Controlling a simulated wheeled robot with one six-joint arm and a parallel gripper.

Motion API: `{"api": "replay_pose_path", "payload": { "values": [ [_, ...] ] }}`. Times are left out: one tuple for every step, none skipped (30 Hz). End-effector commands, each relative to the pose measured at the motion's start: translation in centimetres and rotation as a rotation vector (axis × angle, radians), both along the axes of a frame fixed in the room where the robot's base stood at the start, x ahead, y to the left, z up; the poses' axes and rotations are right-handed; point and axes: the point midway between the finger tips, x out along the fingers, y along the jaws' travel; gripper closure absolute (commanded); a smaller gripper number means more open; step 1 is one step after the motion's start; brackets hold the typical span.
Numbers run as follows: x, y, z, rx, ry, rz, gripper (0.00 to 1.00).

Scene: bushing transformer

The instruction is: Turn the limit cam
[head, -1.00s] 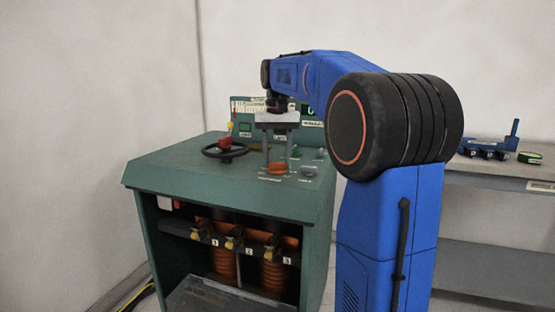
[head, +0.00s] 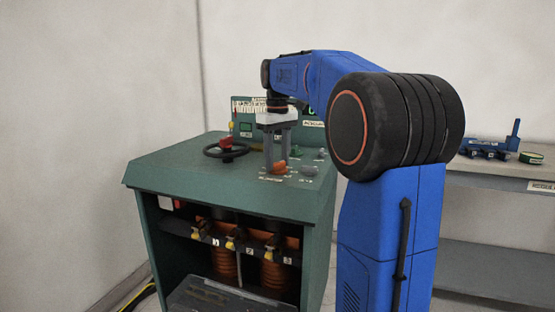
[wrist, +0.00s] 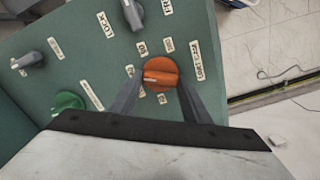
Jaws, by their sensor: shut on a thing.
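The orange knob (head: 279,168) is on the sloped green console top, below my gripper (head: 277,163). In the wrist view the round orange knob (wrist: 161,72) sits between the two fingertips (wrist: 159,84), with a pale pointer line toward the left. My gripper is shut on it. The fingers cover part of the knob in the head view.
A green knob (wrist: 68,102), a grey knob (wrist: 30,60) and another grey knob (wrist: 133,14) stand around it. A black handwheel (head: 226,150) is left of my gripper. Coils sit in the open cabinet below. A grey bench (head: 500,170) is at right.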

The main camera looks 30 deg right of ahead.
Motion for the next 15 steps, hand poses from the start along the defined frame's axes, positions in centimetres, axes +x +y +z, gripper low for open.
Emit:
{"api": "replay_pose_path", "payload": {
  "values": [
    [0.02,-0.01,0.07,-0.001,-0.002,0.013,0.79],
    [0.02,-0.01,0.07,-0.001,-0.002,0.019,0.79],
    [0.02,-0.01,0.07,-0.001,-0.002,0.026,0.79],
    [0.02,-0.01,0.07,-0.001,-0.002,0.030,0.79],
    [0.02,-0.01,0.07,-0.001,-0.002,0.034,0.79],
    [0.02,-0.01,0.07,-0.001,-0.002,0.038,0.79],
    [0.02,0.00,0.07,-0.001,-0.002,0.041,0.79],
    [0.02,0.00,0.07,-0.001,-0.002,0.042,0.79],
    [0.02,-0.01,0.07,-0.001,-0.002,0.043,0.79],
    [0.02,-0.01,0.07,-0.001,-0.002,0.044,0.79],
    [0.02,-0.01,0.07,-0.001,-0.002,0.044,0.79],
    [0.02,-0.01,0.07,-0.001,-0.002,0.044,0.79],
    [0.02,-0.01,0.07,-0.001,-0.002,0.044,0.79],
    [0.02,-0.01,0.07,-0.001,-0.002,0.044,0.79],
    [0.02,-0.01,0.07,-0.001,-0.002,0.043,0.79]
  ]
}}
